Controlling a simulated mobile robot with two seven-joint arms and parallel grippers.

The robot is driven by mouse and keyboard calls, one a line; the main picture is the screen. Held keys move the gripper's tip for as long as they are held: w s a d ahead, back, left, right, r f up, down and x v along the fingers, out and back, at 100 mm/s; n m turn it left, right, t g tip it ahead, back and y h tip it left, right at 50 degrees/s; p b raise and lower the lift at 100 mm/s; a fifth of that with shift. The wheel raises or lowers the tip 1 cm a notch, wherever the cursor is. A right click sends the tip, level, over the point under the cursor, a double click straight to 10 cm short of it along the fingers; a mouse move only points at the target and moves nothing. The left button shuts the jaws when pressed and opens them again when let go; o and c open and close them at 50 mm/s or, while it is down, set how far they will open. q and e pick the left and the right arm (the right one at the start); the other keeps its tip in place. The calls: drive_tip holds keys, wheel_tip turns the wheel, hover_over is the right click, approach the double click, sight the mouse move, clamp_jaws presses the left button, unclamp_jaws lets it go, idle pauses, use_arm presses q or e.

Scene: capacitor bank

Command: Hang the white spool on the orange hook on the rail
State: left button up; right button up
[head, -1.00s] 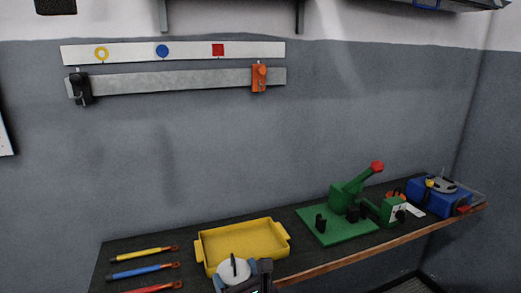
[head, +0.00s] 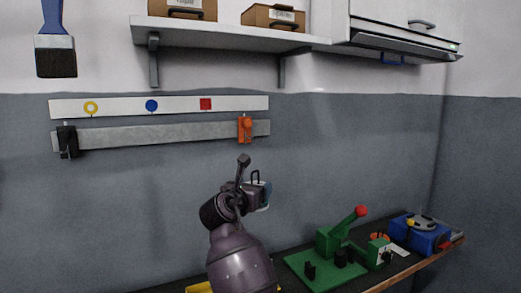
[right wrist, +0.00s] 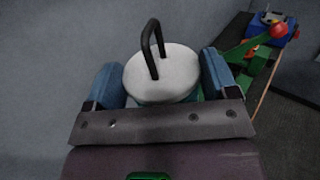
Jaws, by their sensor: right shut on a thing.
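The orange hook (head: 245,129) is on the grey rail (head: 160,135), near its right end. My right gripper (head: 264,191) is in front of the wall, below the hook in the head view. It is shut on the white spool, and my own wrist hides most of the spool there. In the right wrist view the white spool (right wrist: 165,82), with a black wire loop (right wrist: 151,50) on top, sits between the two blue fingers of the gripper (right wrist: 163,86). The spool and hook are apart in the head view. My left gripper is not in view.
A black hook (head: 67,141) is at the rail's left end. A marker strip (head: 120,107) is above the rail, and a shelf (head: 215,32) higher up. The bench below holds a green fixture (head: 325,265) and a blue device (head: 420,236). The wall below the rail is bare.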

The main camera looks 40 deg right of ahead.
drive_tip(key=d+r+m+g, duration=0.1)
drive_tip(key=r+g, duration=0.1)
drive_tip(key=r, duration=0.1)
drive_tip(key=d+r+m+g+h, duration=0.1)
drive_tip(key=r+m+g, duration=0.1)
drive_tip(key=r, duration=0.1)
drive_tip(key=w+d+r+m+g+h+p, duration=0.1)
drive_tip(key=r+g, duration=0.2)
drive_tip(key=shift+d+r+m, duration=0.1)
drive_tip(key=shift+d+m, duration=0.1)
drive_tip(key=shift+m, duration=0.1)
drive_tip(key=shift+r+g, duration=0.3)
drive_tip(key=shift+r, duration=0.15)
